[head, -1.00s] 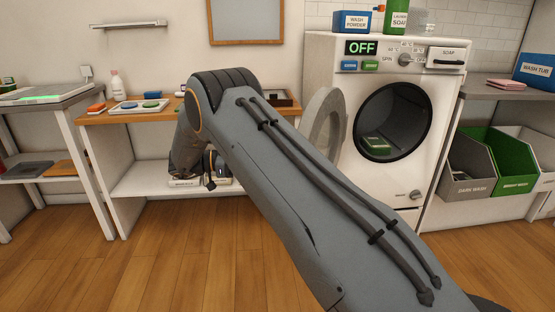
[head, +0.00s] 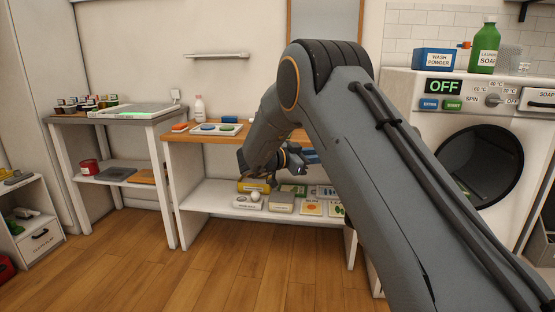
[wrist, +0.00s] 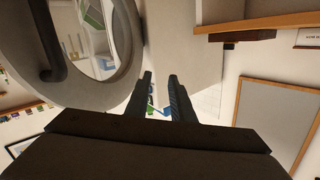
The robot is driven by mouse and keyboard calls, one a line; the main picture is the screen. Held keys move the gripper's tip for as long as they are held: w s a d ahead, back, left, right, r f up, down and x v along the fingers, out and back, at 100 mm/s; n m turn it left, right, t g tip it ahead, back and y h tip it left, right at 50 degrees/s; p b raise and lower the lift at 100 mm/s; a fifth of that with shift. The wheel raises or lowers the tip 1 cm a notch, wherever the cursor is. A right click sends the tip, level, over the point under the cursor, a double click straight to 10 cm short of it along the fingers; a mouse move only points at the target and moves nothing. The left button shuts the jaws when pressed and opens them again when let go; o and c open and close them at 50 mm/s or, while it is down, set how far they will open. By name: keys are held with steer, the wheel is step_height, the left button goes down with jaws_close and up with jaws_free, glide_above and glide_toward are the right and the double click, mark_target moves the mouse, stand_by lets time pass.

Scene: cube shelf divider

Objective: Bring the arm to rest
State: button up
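My arm (head: 350,130) reaches across the head view from the lower right, bends at a raised elbow and folds down in front of the wooden-topped bench. My gripper (wrist: 160,80) shows in the wrist view with its two dark fingers apart and nothing between them. In the head view the wrist end hangs before the bench's open middle, and the fingertips cannot be made out there.
The bench (head: 185,137) carries a tray with round pieces (head: 215,129) and a white bottle (head: 199,107). Several items lie on its lower shelf (head: 215,197). The washing machine (head: 440,120) stands at right. The wooden floor (head: 190,270) in front is clear.

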steer(key=w+a+r+n+t+y, duration=0.2)
steer(key=a+r+n+t+y, duration=0.55)
steer(key=a+y, duration=0.2)
steer(key=s+a+f+n+g+y, duration=0.35)
steer(key=s+a+n+y, duration=0.3)
steer(key=s, duration=0.45)
steer(key=s+d+f+n+g, duration=0.1)
steer(key=s+d+f+g, duration=0.15)
steer(key=s, duration=0.95)
steer(key=s+d+f+n+g, duration=0.2)
steer(key=s+f+g, duration=0.2)
steer(key=s, duration=0.8)
steer(key=s+d+f+n+g, duration=0.1)
steer(key=s+d+f+g, duration=0.2)
steer(key=s, duration=0.9)
steer(key=s+d+g+p, duration=0.1)
steer(key=s+d+g, duration=0.15)
steer(key=s, duration=0.25)
steer(key=d+r+m+h+p, duration=0.1)
steer(key=d+r+m+p, duration=0.1)
steer(key=d+r+p, duration=0.6)
steer(key=p, duration=0.7)
steer(key=shift+w+t, duration=0.25)
steer(key=shift+t, duration=0.05)
